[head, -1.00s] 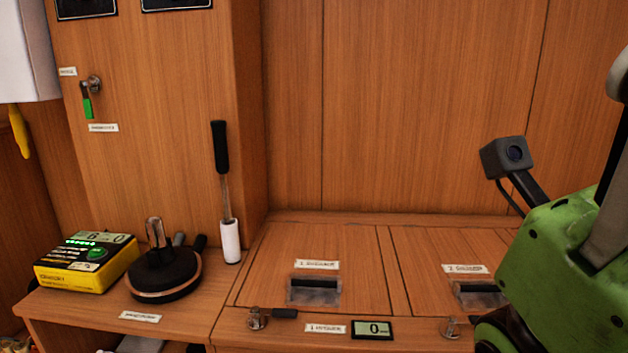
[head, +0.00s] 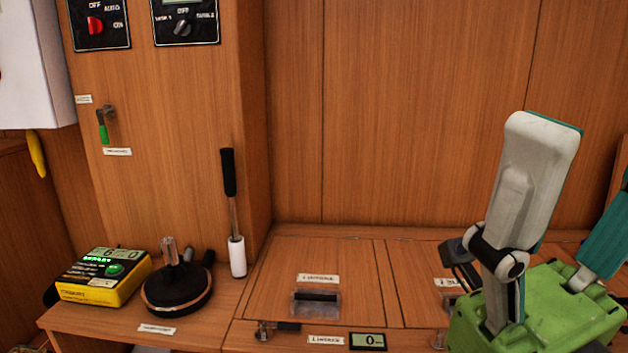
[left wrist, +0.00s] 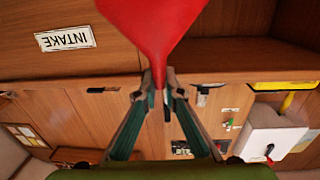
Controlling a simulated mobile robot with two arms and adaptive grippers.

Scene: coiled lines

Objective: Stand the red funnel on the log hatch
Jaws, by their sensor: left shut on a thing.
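The red funnel (left wrist: 155,25) fills the top middle of the left wrist view, its wide part cut off by the frame edge. My left gripper (left wrist: 158,78) is shut on its narrow red stem. The funnel does not show in the head view. Two wooden panels that look like hatches lie flat in the counter there: a left hatch (head: 340,262) with a recessed handle (head: 316,302), and a right hatch (head: 410,265) partly hidden by my green and grey arm parts. Their labels are too blurred to tell which is the log hatch. My right gripper cannot be made out.
On the left counter stand a yellow device (head: 105,278), a round black base (head: 178,288) and a black-handled tool in a white holder (head: 237,257). A small display (head: 368,341) is on the front edge. In the left wrist view an INTAKE label (left wrist: 65,38) shows upside down.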

